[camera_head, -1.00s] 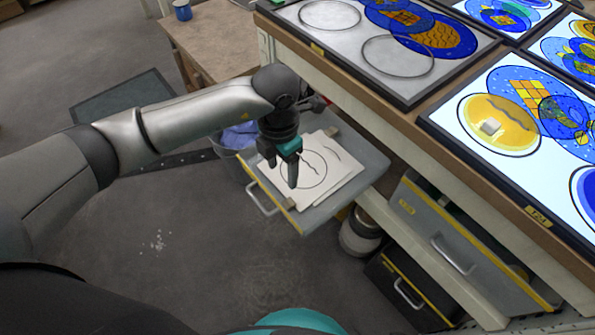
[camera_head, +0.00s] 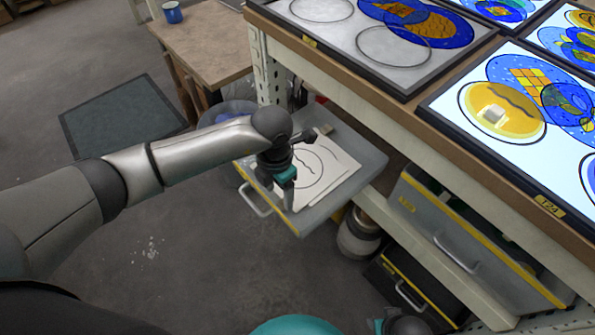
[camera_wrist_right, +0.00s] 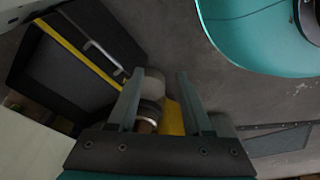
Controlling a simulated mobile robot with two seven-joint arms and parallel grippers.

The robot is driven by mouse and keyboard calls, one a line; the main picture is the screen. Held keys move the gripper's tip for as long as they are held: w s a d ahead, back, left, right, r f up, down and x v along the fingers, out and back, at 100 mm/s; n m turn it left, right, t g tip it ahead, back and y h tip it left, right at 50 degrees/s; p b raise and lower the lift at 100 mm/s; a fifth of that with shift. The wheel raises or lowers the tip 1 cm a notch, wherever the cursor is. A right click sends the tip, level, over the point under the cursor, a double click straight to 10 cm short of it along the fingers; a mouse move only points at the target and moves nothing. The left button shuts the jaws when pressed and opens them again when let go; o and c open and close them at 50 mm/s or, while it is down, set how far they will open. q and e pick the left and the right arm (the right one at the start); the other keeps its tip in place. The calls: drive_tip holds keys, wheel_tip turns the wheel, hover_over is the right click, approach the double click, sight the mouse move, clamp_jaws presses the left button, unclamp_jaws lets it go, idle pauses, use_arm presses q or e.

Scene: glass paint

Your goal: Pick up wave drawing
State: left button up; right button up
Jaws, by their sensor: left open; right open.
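The wave drawing (camera_head: 325,177), white paper with a black circle and wavy lines, lies in the pulled-out grey drawer (camera_head: 368,160) in the head view. It seems to lie on other sheets. My left gripper (camera_head: 287,200) is open and points down at the left edge of the paper. It hides part of that edge, and I cannot tell whether it touches the paper. My right gripper (camera_wrist_right: 155,85) is open and empty in the right wrist view, low near the dark drawer, away from the drawing.
The workbench with glass panels (camera_head: 500,110) stands right of and above the open drawer. A bucket (camera_head: 228,112) is behind my left arm. A metal canister (camera_head: 358,235) and a dark lower drawer (camera_head: 400,290) are beneath. A blue mug (camera_head: 172,13) stands on a small table.

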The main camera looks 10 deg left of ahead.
sight(280, 205)
use_arm(q)
drive_tip(key=shift+f+b, duration=0.95)
drive_tip(key=shift+f, duration=1.6)
use_arm(e)
drive_tip(key=shift+w+a+r, duration=0.25)
drive_tip(key=shift+w+r, duration=0.1)
drive_tip(key=shift+r, duration=0.35)
drive_tip(key=shift+w+a+r, duration=0.25)
drive_tip(key=shift+w+r, duration=0.1)
drive_tip(key=shift+r, duration=0.4)
drive_tip(key=shift+w+a+r, duration=0.25)
drive_tip(key=shift+w+r, duration=0.1)
drive_tip(key=shift+r, duration=0.35)
use_arm(q)
drive_tip(key=shift+c, duration=0.3)
clamp_jaws()
